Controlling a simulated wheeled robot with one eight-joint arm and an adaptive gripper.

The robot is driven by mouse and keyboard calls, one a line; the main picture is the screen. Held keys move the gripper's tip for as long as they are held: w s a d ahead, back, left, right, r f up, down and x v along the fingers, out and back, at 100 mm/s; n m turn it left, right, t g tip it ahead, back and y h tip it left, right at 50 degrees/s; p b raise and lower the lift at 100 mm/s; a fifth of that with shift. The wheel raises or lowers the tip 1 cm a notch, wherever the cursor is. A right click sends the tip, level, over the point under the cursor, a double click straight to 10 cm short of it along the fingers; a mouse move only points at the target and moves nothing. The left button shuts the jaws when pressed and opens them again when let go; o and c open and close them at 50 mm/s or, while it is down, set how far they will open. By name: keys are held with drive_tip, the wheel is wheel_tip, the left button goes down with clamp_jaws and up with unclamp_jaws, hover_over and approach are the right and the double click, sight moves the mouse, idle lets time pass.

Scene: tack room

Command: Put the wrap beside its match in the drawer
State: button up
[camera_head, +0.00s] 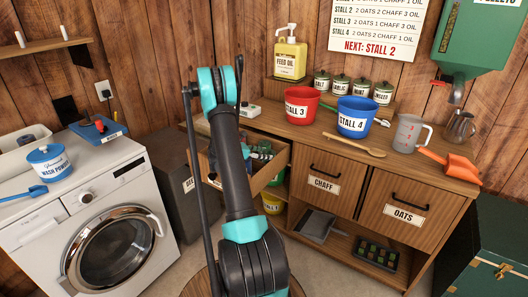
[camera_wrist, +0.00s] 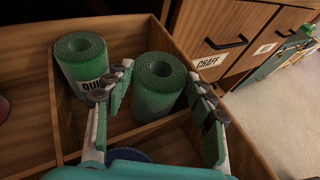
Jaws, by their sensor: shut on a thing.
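A green rolled wrap (camera_wrist: 158,78) stands upright between the two fingers of my gripper (camera_wrist: 160,80) in the wrist view. My gripper is shut on it. A second green wrap (camera_wrist: 82,62), with a white label starting "QUI", stands upright to its left, a small gap apart. Both are in the open wooden drawer (camera_wrist: 243,128), which has thin dividers. The held wrap's bottom is hard to see, so I cannot tell whether it touches the floor of the drawer. In the head view the drawer (camera_head: 270,177) is partly behind my arm.
A dark blue round thing (camera_wrist: 130,156) shows low between my fingers. A dark red thing (camera_wrist: 3,108) is at the left edge. Above the drawer, the counter holds a red STALL 3 bucket (camera_head: 301,106) and a blue STALL 4 bucket (camera_head: 356,118). The washing machine (camera_head: 85,215) stands left.

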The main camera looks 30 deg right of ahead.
drive_tip(key=shift+f, duration=0.6)
idle(0.5)
